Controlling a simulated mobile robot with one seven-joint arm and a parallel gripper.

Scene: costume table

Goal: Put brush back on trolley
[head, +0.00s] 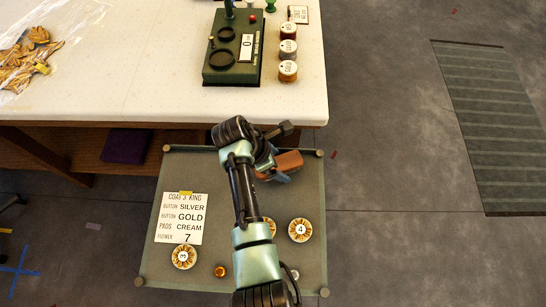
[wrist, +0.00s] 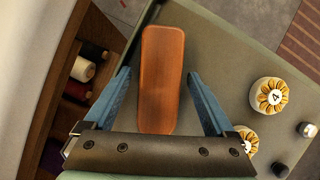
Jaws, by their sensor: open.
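The brush (wrist: 162,75) shows a plain brown wooden back in the wrist view, with its bristles hidden. In the head view its brown end (head: 289,162) shows at the far edge of the trolley (head: 310,200), partly covered by my arm. My gripper (wrist: 159,74) is open, with a blue finger on each side of the brush and a gap between each finger and the wood. In the head view my gripper (head: 276,172) is over the trolley's far side, mostly hidden by the wrist. The brush appears to lie on the trolley top; contact underneath is hidden.
A card (head: 180,218) and several numbered flower discs, such as disc 4 (head: 300,230), lie on the trolley. The white table (head: 150,100) adjoins its far edge, bearing a green device (head: 233,60) and jars (head: 288,70). Thread spools (wrist: 83,69) sit on a shelf below.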

